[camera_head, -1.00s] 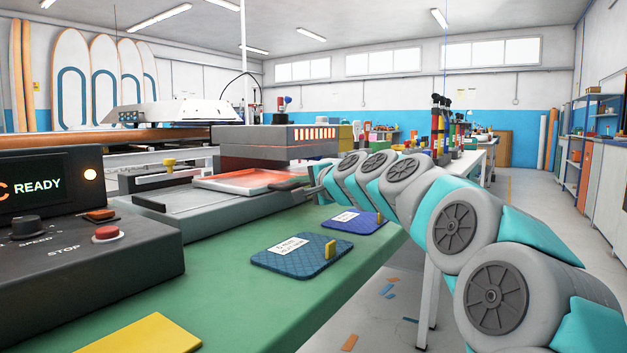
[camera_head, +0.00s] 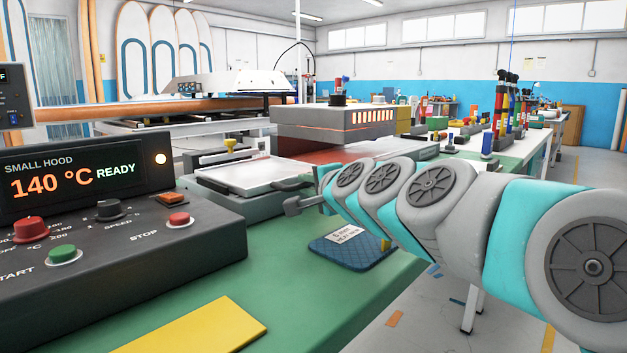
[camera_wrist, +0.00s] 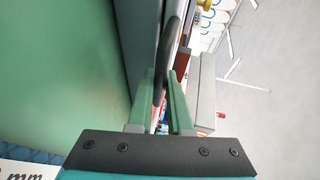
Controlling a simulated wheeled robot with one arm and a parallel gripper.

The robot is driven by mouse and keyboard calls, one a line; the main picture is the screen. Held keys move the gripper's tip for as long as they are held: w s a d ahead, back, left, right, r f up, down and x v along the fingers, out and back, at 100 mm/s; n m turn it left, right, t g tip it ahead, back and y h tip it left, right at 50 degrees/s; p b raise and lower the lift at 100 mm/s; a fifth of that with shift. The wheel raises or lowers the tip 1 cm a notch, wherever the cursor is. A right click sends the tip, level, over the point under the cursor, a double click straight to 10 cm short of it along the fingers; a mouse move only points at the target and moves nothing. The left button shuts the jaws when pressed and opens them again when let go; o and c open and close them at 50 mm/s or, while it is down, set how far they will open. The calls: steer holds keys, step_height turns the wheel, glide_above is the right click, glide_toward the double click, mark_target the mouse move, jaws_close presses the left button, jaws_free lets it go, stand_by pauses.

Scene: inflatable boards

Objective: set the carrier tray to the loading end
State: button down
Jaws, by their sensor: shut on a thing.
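The carrier tray (camera_head: 236,176) is a pale flat plate lying on the grey bed (camera_head: 250,203) of the small hood press, out to the left of the hood (camera_head: 340,126).
A control box (camera_head: 110,220) reading 140 °C READY stands at left front. A yellow sheet (camera_head: 200,328) and a blue pad (camera_head: 350,248) lie on the green bench (camera_head: 260,285). Bottles (camera_head: 503,105) stand behind my arm.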

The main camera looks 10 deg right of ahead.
steer(key=shift+a+f, duration=0.15)
steer(key=c, duration=0.8)
jaws_free()
steer(key=shift+s, duration=0.1)
steer(key=shift+c, duration=0.2)
steer(key=shift+s, duration=0.1)
steer(key=v, duration=0.6)
steer(key=shift+s+r, duration=0.1)
steer(key=shift+r, duration=0.1)
steer(key=shift+s+d, duration=0.2)
steer(key=shift+s, duration=0.45)
